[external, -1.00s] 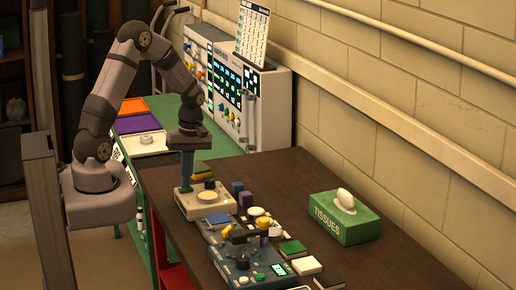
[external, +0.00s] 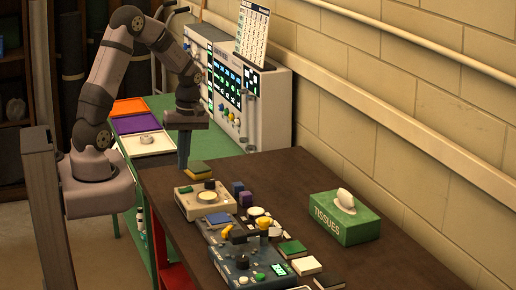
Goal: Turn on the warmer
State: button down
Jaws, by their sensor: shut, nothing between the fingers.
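The likely warmer is a cream, low box (external: 184,206) at the far left end of the dark table. It has a pale yellowish round plate (external: 207,196) on top and a small dark round part (external: 210,184) behind that. I cannot make out a switch or lamp on it clearly. My gripper (external: 183,168) points down, shut and empty, behind and left of the box. It is apart from the box, near the table's far edge.
Small dark and purple blocks (external: 241,192), a blue-topped device (external: 218,218), a control box with a green display (external: 279,269) and a green tissue box (external: 346,219) stand on the table. The table's right half is mostly clear.

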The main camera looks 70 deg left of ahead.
notch_tip(320, 180, up, 8)
jog(key=s+b, duration=0.1)
jog(key=b, duration=0.1)
jog(key=shift+f, duration=0.1)
dwell(0.5)
jog(key=s+d+f+m+t, duration=0.15)
jog(key=d+f+m, duration=0.25)
jog(key=f+m, duration=0.55)
jog(key=s+d+r+m, duration=0.1)
jog(key=s+d+m, duration=0.1)
jog(key=d+m, duration=0.2)
jog(key=s+d+m, duration=0.2)
jog(key=d+m, duration=0.2)
jog(key=d, duration=0.6)
jog(key=shift+s+d+r, duration=0.2)
jog(key=shift+d+r, duration=0.15)
jog(key=shift+d, duration=0.05)
